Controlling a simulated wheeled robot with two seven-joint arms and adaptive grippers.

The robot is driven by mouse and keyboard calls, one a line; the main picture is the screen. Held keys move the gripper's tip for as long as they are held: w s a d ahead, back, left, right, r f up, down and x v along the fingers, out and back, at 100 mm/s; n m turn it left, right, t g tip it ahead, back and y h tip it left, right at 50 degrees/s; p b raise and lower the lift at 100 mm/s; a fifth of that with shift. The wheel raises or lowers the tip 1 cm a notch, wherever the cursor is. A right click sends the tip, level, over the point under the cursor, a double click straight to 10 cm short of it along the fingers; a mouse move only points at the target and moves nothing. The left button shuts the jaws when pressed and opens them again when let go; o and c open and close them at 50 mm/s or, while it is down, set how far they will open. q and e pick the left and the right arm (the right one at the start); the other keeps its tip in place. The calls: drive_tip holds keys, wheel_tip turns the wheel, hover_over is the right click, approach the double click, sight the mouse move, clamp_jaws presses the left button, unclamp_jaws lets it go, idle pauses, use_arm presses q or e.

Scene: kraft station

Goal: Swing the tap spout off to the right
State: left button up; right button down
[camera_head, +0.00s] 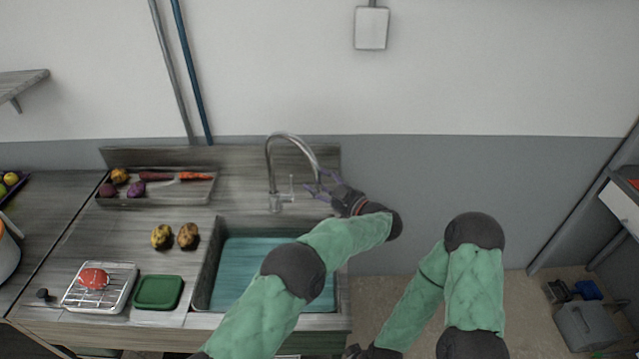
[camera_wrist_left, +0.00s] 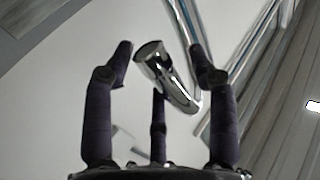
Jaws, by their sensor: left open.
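The chrome tap (camera_head: 271,172) stands behind the sink, and its curved spout (camera_head: 296,139) arches over to the right and down. My left gripper (camera_head: 318,186) is open at the spout's lower end, with its dark fingers near it. In the left wrist view, the spout (camera_wrist_left: 172,82) lies between the spread fingers of the gripper (camera_wrist_left: 162,60), with its round mouth toward the left finger. I cannot tell whether any finger touches it.
The sink (camera_head: 236,262) has a teal basin, partly hidden by my left arm. A tray of vegetables (camera_head: 150,201), two potatoes (camera_head: 162,236), a green container (camera_head: 158,291) and a wire rack (camera_head: 122,284) with a red item are left of it. A wall stands behind.

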use_arm(q)
drive_tip(key=v, duration=0.7)
drive_tip(key=shift+s+d, duration=0.1)
drive_tip(key=shift+s, duration=0.05)
